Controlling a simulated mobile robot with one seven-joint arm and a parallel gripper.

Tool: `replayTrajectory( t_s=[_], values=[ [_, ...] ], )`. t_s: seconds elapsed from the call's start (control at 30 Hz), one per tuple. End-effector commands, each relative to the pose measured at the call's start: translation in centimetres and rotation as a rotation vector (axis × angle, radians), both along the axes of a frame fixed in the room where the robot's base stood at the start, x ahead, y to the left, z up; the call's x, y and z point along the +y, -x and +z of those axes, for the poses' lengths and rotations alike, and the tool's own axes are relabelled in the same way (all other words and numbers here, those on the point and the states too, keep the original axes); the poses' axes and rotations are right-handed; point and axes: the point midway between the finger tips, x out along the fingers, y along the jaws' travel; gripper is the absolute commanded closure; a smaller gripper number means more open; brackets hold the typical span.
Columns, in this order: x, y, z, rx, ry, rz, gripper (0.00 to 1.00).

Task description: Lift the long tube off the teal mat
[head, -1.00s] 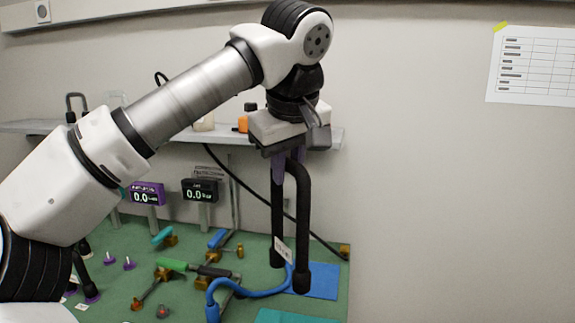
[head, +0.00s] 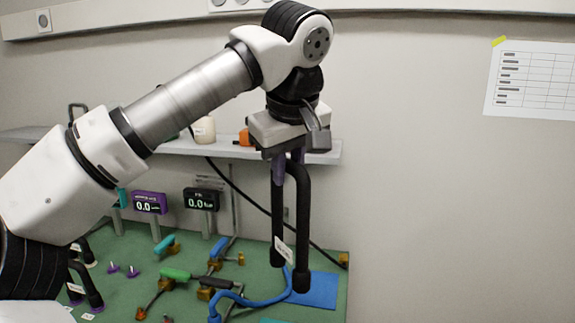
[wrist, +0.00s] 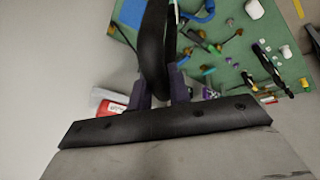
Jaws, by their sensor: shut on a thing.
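My gripper (head: 287,160) is shut on the long tube (head: 302,225), a black tube bent into a narrow upside-down U, with a white label on one leg. Both legs hang down, their ends in front of the blue mat in the head view. In the wrist view the tube (wrist: 153,45) runs up from between the purple fingers (wrist: 160,92). The teal mat (head: 280,321) shows only as a sliver at the bottom edge of the head view. The tube appears clear of it.
The blue mat (head: 318,291) lies on the green bench (head: 130,255). A blue hose (head: 245,302), valves with green and blue handles, and two displays (head: 150,203) stand left of the tube. A shelf (head: 225,151) runs behind along the wall. The right side is clear.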

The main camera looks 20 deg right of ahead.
Motion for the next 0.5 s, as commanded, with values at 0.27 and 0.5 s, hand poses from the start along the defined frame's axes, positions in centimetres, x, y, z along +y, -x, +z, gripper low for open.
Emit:
replayTrajectory(
  t_s=[0.27, 0.5],
  values=[
    [0.0, 0.0, 0.0, 0.0, 0.0, 0.0, 1.0],
    [0.0, 0.0, 1.6, 0.0, 0.0, 0.0, 1.0]
  ],
)
